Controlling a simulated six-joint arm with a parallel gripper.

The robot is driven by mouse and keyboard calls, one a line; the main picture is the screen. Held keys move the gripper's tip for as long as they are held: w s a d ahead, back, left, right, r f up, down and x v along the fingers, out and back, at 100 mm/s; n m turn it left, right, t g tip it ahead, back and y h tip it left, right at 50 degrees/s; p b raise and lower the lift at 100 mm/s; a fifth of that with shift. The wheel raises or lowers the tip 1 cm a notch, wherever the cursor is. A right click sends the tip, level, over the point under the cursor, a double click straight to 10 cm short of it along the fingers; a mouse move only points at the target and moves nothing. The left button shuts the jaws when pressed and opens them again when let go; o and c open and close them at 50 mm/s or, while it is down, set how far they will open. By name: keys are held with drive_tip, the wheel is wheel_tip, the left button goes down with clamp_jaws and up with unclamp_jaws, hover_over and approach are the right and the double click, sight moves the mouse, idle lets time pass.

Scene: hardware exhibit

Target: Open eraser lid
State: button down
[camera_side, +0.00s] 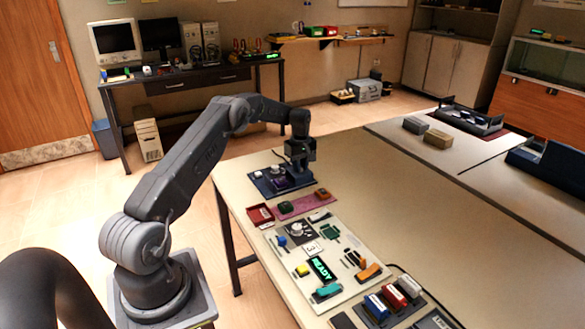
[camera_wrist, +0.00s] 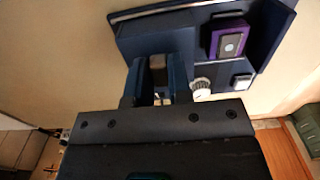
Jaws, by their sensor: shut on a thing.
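The eraser is a dark blue unit (camera_side: 268,188) at the far left end of the table; it also shows in the wrist view (camera_wrist: 272,35). A purple block with a pale round spot (camera_wrist: 230,42) sits in it. My gripper (camera_side: 300,164) is down at the right side of the unit. In the wrist view my gripper (camera_wrist: 160,92) is shut on a narrow grey-brown piece (camera_wrist: 158,66) beside a dark blue raised part (camera_wrist: 150,32), seemingly the lid. My gripper body hides its near side, and I cannot tell how far the lid is open.
A white ribbed knob (camera_wrist: 201,88) is close to the right finger, and a white switch (camera_wrist: 241,81) lies further right.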

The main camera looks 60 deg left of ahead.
drive_tip(key=shift+w+a, duration=0.1)
drive_tip(key=shift+w, duration=0.05)
drive_tip(key=c, duration=1)
unclamp_jaws()
drive_tip(key=shift+c, duration=0.2)
wheel_tip(320, 180, up, 14)
drive_tip(key=shift+f, duration=0.1)
